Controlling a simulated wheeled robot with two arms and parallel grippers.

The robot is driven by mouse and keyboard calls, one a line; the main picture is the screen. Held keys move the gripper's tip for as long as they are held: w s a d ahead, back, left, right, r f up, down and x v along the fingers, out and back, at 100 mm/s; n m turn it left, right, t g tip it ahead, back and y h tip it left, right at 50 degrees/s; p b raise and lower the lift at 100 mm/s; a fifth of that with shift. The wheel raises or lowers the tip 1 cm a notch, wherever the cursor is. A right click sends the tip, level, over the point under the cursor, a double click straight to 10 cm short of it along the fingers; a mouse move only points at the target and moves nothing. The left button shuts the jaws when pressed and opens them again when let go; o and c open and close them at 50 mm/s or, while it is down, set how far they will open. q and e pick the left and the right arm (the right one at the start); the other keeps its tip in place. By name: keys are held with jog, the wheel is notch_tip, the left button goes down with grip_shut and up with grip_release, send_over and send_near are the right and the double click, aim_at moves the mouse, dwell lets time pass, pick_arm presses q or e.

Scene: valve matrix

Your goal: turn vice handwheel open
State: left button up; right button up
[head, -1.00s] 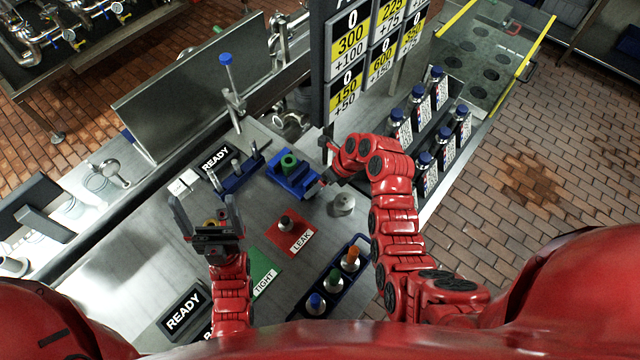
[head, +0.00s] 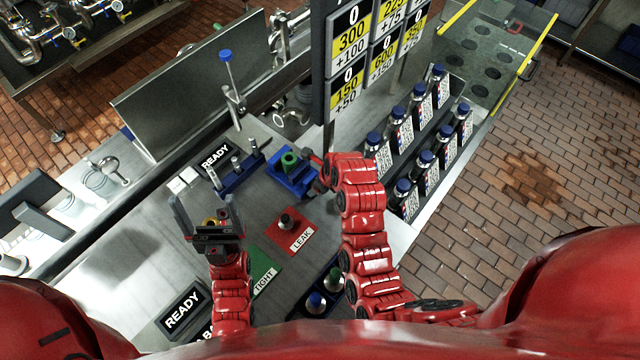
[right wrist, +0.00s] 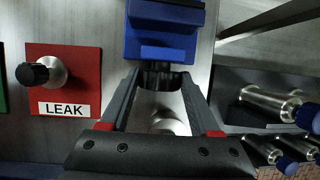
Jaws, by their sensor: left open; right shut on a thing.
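The blue vice (head: 290,174) stands on the grey bench with a green piece (head: 290,160) in its jaws. The vice's blue body also shows at the top of the right wrist view (right wrist: 160,38). Its dark ribbed handwheel (right wrist: 160,76) sits below that body, between the fingertips of my right gripper (right wrist: 160,88), which is shut on it. In the head view my right arm covers the handwheel. My left gripper (head: 206,206) is open over the bench, left of the vice and apart from it.
A red LEAK pad (head: 290,235) with a dark-topped fitting lies in front of the vice. A green TIGHT pad (head: 265,268) is beside it. A blue stand (head: 240,176) is left of the vice. Several blue-capped bottles (head: 422,160) stand to the right. A score board (head: 350,60) rises behind.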

jog(key=shift+s+a+f, duration=0.15)
jog(key=shift+a+f, duration=0.05)
jog(key=shift+d+r+t+h, duration=0.1)
jog(key=shift+r+t+h, duration=0.1)
jog(key=shift+t+h, duration=0.2)
jog(key=o, duration=1.4)
